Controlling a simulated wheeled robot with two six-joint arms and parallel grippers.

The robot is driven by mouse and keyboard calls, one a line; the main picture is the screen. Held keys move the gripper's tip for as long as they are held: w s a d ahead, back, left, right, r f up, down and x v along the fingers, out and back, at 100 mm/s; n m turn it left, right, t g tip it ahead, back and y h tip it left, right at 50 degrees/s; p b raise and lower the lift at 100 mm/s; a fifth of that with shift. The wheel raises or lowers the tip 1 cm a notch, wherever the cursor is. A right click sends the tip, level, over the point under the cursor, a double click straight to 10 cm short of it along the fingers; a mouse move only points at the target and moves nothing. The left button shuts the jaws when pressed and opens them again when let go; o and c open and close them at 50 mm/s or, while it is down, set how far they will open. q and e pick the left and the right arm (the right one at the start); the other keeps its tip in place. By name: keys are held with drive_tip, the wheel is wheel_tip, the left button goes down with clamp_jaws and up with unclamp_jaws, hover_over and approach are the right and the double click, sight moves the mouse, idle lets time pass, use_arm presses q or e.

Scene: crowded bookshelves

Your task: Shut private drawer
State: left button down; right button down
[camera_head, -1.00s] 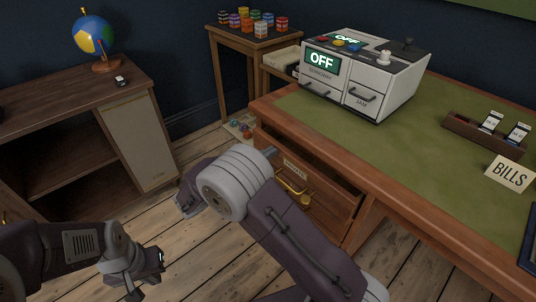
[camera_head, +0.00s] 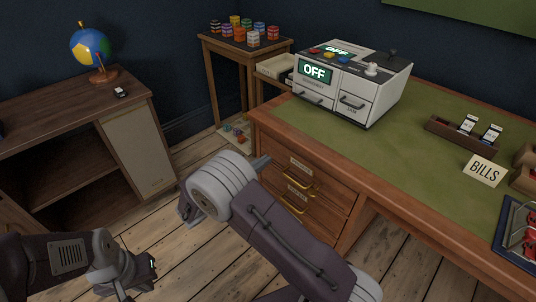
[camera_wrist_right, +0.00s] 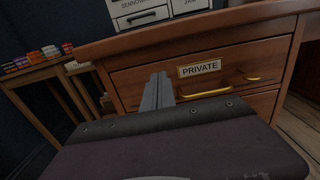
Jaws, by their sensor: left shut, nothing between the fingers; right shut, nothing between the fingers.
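The private drawer (camera_head: 331,180) is the upper drawer in the wooden desk's left end. Its front looks flush with the desk frame, with no gap visible. In the right wrist view its front (camera_wrist_right: 240,62) carries a PRIVATE label (camera_wrist_right: 200,69) and a brass handle (camera_wrist_right: 205,92). My right gripper (camera_head: 262,163) is shut and empty, in front of the drawer's left part; it also shows in the right wrist view (camera_wrist_right: 157,92), left of the label. I cannot tell whether it touches the front. My left gripper (camera_head: 151,263) is shut and empty, low over the floor.
A second drawer (camera_head: 322,210) lies below. A shelf unit with a globe (camera_head: 90,47) stands left. Floor between is clear.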

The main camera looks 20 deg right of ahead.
drive_tip(key=p+v, duration=0.1)
drive_tip(key=v, duration=0.6)
drive_tip(key=shift+a+p, duration=0.4)
drive_tip(key=shift+s+f, duration=0.1)
drive_tip(key=shift+s, duration=0.05)
